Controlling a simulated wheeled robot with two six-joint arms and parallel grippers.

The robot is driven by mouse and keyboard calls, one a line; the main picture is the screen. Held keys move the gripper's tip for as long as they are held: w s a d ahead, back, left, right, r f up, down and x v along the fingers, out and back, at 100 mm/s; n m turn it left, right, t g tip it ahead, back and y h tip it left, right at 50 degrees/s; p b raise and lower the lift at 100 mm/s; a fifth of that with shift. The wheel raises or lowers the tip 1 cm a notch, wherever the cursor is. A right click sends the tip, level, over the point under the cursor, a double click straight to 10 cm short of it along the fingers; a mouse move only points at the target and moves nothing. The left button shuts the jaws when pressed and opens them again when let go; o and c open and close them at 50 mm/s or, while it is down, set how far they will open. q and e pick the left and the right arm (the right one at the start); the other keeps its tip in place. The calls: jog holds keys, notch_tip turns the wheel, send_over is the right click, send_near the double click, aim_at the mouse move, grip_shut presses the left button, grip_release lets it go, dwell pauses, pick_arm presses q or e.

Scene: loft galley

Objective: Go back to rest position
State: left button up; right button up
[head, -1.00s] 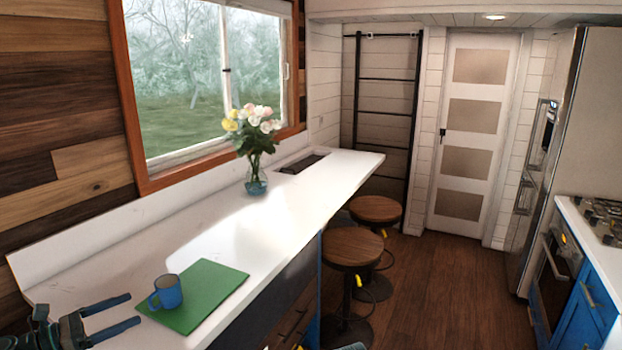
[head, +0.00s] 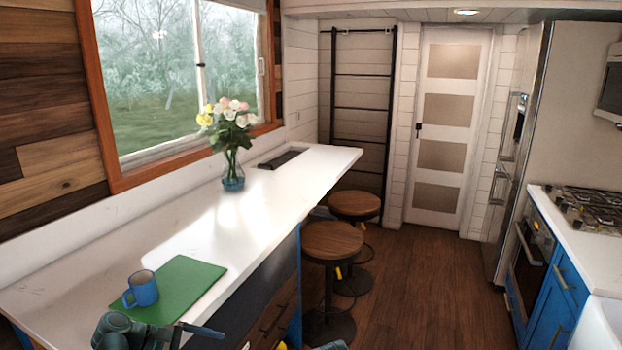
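My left gripper (head: 205,333) is at the bottom edge in the head view, over the near end of the white counter. One finger shows clearly, pointing right; the rest is cut off or hidden, so its opening cannot be told. Nothing is seen held in it. The blue mug (head: 143,289) stands upright on the left part of the green mat (head: 188,284), just beyond the gripper and apart from it. My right gripper is not recognisable in the view.
The white counter (head: 262,208) runs along the window, with a glass vase of flowers (head: 232,172) farther back. Two wooden stools (head: 333,243) stand at its right side. A wood floor aisle lies between them and the blue cabinets with stove (head: 582,207).

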pick_arm(q)
jog(key=s+d+f+m+g+y+b, duration=0.2)
jog(key=s+d+f+m+y, duration=0.3)
jog(key=d+m, duration=0.4)
jog(key=s+d+f+m+g+y+b, duration=0.2)
jog(key=s+d+f+m+y, duration=0.4)
jog(key=m, duration=0.5)
notch_tip(320, 180, down, 4)
jog(key=d+y, duration=0.1)
jog(key=d, duration=0.1)
jog(key=shift+s+d, duration=0.15)
jog(key=shift+d, duration=0.2)
jog(key=shift+r, duration=0.1)
